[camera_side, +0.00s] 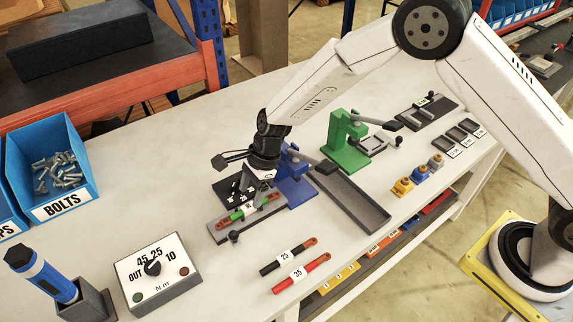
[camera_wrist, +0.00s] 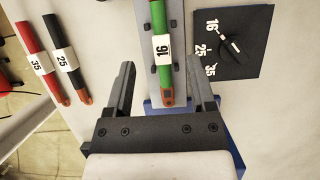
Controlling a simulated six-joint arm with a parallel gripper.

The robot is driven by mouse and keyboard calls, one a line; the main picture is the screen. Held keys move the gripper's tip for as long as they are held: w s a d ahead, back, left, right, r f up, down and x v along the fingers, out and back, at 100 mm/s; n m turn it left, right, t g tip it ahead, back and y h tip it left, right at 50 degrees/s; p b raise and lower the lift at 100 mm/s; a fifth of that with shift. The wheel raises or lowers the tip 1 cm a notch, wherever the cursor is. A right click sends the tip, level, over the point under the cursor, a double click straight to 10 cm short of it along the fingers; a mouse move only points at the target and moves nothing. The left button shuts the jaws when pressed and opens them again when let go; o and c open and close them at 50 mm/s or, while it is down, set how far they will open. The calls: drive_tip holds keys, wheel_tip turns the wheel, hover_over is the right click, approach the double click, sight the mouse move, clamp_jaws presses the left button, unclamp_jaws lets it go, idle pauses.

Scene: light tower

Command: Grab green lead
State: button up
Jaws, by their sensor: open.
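The green lead (camera_wrist: 161,26) has an orange-red end and a white label reading 16. It lies in a grey holder (camera_wrist: 142,60) on the table. In the side view the green lead (camera_side: 238,215) shows partly below my gripper (camera_side: 247,193), which hides some of it. In the wrist view my gripper (camera_wrist: 158,80) is open, with one finger on each side of the lead's orange-red end. I see free space between the lead and both fingers.
A black lead (camera_side: 283,262) marked 25 and a red lead (camera_side: 302,280) marked 35 lie on the table nearby. A blue press (camera_side: 296,188) and a grey tray (camera_side: 352,200) stand close behind. A dial box (camera_side: 158,272) and a blue tool (camera_side: 42,272) stand at front left.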

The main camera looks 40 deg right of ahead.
sight(246, 207)
drive_tip(key=shift+x, duration=2.3)
drive_tip(key=shift+w, duration=0.1)
clamp_jaws()
